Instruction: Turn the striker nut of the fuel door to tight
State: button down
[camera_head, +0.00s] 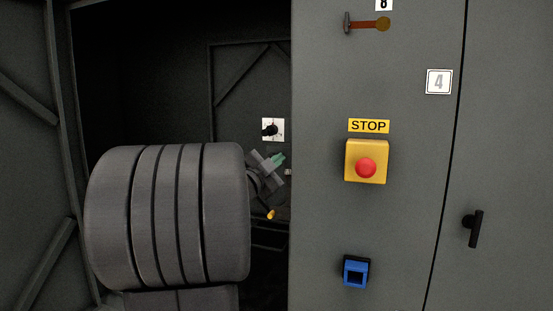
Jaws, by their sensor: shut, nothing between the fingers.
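My gripper (277,160) shows small in the middle of the view, in the dark opening left of the grey panel. Its teal fingertips are close together, shut with nothing held. The grey links of my arm hide much of the opening. I cannot make out the striker nut for certain. A small pale piece (288,172) shows at the panel's edge just right of and below the fingertips; I cannot tell what it is. I cannot tell which door is the fuel door.
A white plate with a black knob (272,129) is on the back wall above my gripper. The grey panel (330,240) right of the opening bears a yellow box with a red stop button (366,167), a blue-framed device (355,271) and a rusty lever (367,23). A black handle (473,229) is at right.

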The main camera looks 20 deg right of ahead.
jog(key=m, duration=0.2)
jog(key=m+g+p, duration=0.1)
jog(key=m, duration=0.1)
jog(key=f+m+g+p, duration=0.1)
jog(key=m, duration=0.1)
jog(key=shift+w+a+m, duration=0.1)
jog(key=shift+a+m, duration=0.05)
jog(key=shift+m, duration=0.15)
dwell(0.9)
jog(key=shift+f, duration=0.1)
dwell(1.1)
